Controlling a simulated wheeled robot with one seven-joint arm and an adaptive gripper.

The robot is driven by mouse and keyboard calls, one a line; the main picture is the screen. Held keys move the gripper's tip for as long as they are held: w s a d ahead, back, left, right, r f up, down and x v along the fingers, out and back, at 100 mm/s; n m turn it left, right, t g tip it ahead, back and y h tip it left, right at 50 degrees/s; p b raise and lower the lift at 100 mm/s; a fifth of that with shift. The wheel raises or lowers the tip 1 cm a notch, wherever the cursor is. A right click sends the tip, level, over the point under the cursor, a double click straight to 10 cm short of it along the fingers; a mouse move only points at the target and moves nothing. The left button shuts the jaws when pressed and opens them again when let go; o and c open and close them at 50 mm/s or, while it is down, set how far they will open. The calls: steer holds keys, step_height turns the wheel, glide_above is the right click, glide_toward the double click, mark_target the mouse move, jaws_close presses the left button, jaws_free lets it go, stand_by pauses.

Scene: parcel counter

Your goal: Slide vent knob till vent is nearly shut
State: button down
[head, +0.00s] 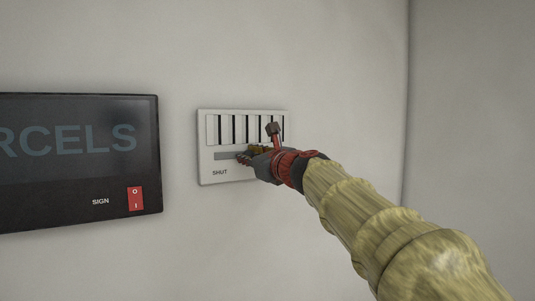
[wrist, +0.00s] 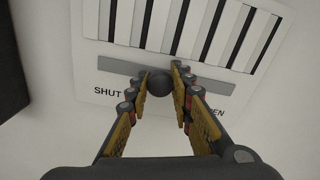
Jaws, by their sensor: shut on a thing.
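The vent (head: 204,145) is a white wall plate with upright slats and dark gaps between them. In the wrist view the vent plate (wrist: 90,40) shows a grey horizontal slot (wrist: 115,66), with SHUT at the left and a partly covered word ending in EN at the right. The round dark knob (wrist: 159,82) sits near the middle of the slot. My gripper (wrist: 160,84) is shut on the knob, one finger on each side. In the head view my gripper (head: 246,156) covers the knob and the right part of the slot. Several dark gaps show between the slats.
A black PARCELS sign (head: 75,150) with a red rocker switch (head: 135,198) is on the wall left of the vent. The wall (head: 300,60) around the vent is bare. A wall corner stands to the right.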

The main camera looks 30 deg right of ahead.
steer(key=a+p, duration=0.1)
steer(key=a, duration=0.4)
steer(key=shift+s, duration=0.1)
steer(key=shift+d, duration=0.1)
steer(key=c, duration=1.5)
jaws_free()
steer(key=shift+c, duration=0.2)
glide_toward(228, 155)
steer(key=s, duration=0.5)
steer(key=shift+s+f, duration=0.1)
steer(key=shift+s, duration=0.2)
